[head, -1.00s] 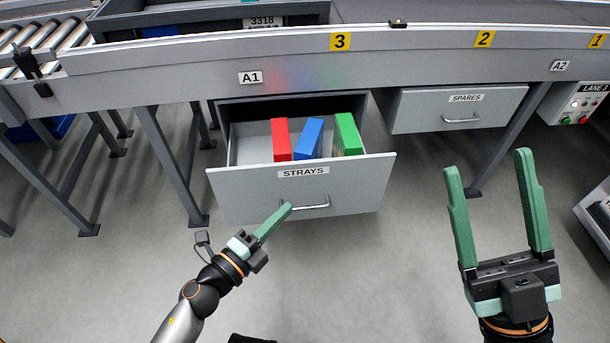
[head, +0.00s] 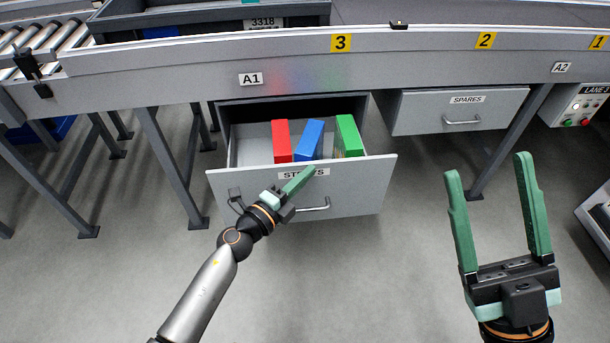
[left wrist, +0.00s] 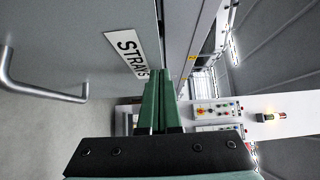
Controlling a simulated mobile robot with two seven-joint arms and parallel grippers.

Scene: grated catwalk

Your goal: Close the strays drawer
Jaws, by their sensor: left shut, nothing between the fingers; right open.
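The strays drawer (head: 355,188) is pulled out below the conveyor bench, with its grey front, white STRAYS label and bar handle (head: 314,208) facing me. A red box (head: 281,141), a blue box (head: 309,139) and a green box (head: 348,136) stand in it. My left gripper (head: 312,170) is shut and empty. Its tips are in front of the label, close to the drawer's upper edge; I cannot tell whether they touch. The left wrist view shows the label (left wrist: 128,52) beside the fingers (left wrist: 158,88). My right gripper (head: 490,165) is open and empty, right of the drawer.
The spares drawer (head: 420,112) to the right is shut. Bench legs (head: 170,165) stand left of the strays drawer, and another leg (head: 510,140) stands to the right. A control box (head: 578,105) is at the far right. The floor in front is clear.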

